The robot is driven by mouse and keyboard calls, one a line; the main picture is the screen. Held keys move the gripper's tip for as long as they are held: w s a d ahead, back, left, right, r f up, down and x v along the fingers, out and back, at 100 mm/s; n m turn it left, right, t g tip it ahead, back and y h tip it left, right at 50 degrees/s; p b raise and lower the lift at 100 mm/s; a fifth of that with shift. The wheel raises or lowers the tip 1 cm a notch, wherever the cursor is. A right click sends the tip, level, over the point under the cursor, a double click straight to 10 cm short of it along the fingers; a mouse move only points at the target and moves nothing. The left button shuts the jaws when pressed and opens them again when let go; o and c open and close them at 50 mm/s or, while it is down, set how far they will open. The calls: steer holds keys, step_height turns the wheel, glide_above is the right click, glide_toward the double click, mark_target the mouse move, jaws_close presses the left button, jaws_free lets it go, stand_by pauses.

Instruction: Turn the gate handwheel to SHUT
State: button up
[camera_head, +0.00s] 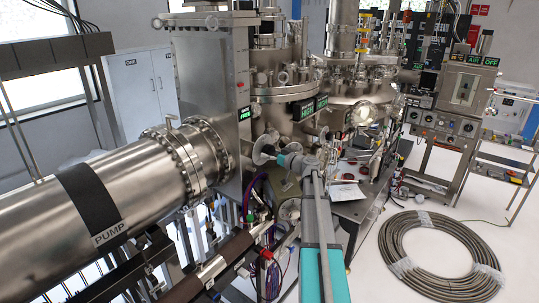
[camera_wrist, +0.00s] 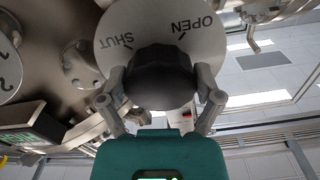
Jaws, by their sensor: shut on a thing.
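The gate handwheel is a black, lobed knob (camera_wrist: 158,78) in the wrist view. It sits in front of a round pale plate (camera_wrist: 150,25) lettered SHUT at left and OPEN at right, both upside down. Short dark marks stand by the words; I cannot tell which one the knob points to. My gripper (camera_wrist: 160,98) has one finger on each side of the knob and is shut on it. In the head view my gripper (camera_head: 280,159) reaches the pale plate (camera_head: 263,151) beside the steel chamber; the knob is hidden there.
A large steel pipe marked PUMP (camera_head: 105,210) fills the left. Steel chambers (camera_head: 285,85) stand behind my gripper. A coiled metal hose (camera_head: 425,225) lies on the floor at right. A control rack (camera_head: 455,105) stands behind it. In the wrist view, a green-lit display (camera_wrist: 30,125) is at left.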

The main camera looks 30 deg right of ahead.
steer(key=m, duration=0.4)
steer(key=shift+s+a+m, duration=0.1)
steer(key=shift+a+m, duration=0.05)
steer(key=shift+m, duration=1.75)
steer(key=o, duration=0.9)
steer(key=shift+s, duration=0.1)
steer(key=v, duration=1.1)
steer(key=shift+s+d, duration=0.2)
steer(key=shift+s, duration=0.15)
